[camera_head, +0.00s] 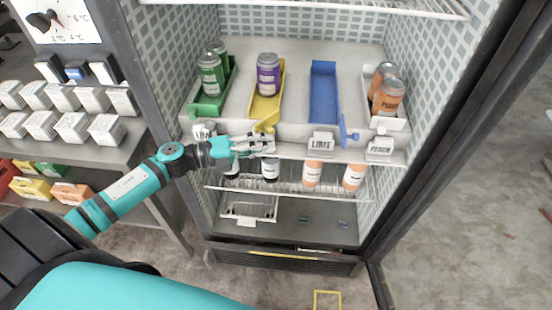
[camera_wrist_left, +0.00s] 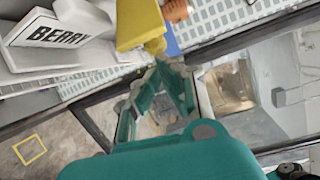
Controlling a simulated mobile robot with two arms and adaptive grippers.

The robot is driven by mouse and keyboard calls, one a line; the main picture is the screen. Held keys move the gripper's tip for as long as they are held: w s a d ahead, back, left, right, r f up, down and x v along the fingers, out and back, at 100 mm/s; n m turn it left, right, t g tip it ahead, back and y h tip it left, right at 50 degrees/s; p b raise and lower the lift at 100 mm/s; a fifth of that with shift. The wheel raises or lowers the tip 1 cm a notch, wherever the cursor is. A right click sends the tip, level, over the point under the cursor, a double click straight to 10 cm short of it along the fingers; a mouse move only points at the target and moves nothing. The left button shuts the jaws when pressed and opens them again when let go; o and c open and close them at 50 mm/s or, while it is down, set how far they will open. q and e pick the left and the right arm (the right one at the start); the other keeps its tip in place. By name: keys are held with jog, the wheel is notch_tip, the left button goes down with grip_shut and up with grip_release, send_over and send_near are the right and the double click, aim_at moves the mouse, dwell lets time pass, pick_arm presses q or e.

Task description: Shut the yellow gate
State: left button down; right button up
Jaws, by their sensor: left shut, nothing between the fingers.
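The yellow lane (camera_head: 262,106) slopes down the upper shelf with a purple can (camera_head: 268,74) near its upper end. The yellow gate (camera_head: 266,127) is at the lane's front end. How far it is swung is hard to tell. My left gripper (camera_head: 266,143) is shut and empty, just below and in front of the yellow gate. In the left wrist view, the fingertips (camera_wrist_left: 172,66) are close to the lower end of a yellow part (camera_wrist_left: 140,24); I cannot tell whether they touch. My right gripper is not in view.
A green lane (camera_head: 210,105) with green cans is left, an empty blue lane (camera_head: 323,92) right, with its blue gate (camera_head: 347,131) jutting forward. Orange cans (camera_head: 388,95) stand farther right. Signs line the shelf front, including BERRY (camera_wrist_left: 60,34). Bottles stand below.

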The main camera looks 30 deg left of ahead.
aim_at(261, 129)
pick_arm(q)
jog(key=a+b, duration=0.1)
jog(key=a, duration=0.1)
jog(key=w+a+b, duration=0.1)
jog(key=a, duration=0.1)
jog(key=a+b, duration=0.1)
jog(key=a, duration=0.1)
jog(key=shift+w+a+f, duration=0.1)
jog(key=shift+w+a, duration=0.15)
jog(key=shift+w, duration=0.15)
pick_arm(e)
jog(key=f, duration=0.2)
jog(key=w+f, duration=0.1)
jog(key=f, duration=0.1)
pick_arm(q)
jog(key=shift+a, duration=0.15)
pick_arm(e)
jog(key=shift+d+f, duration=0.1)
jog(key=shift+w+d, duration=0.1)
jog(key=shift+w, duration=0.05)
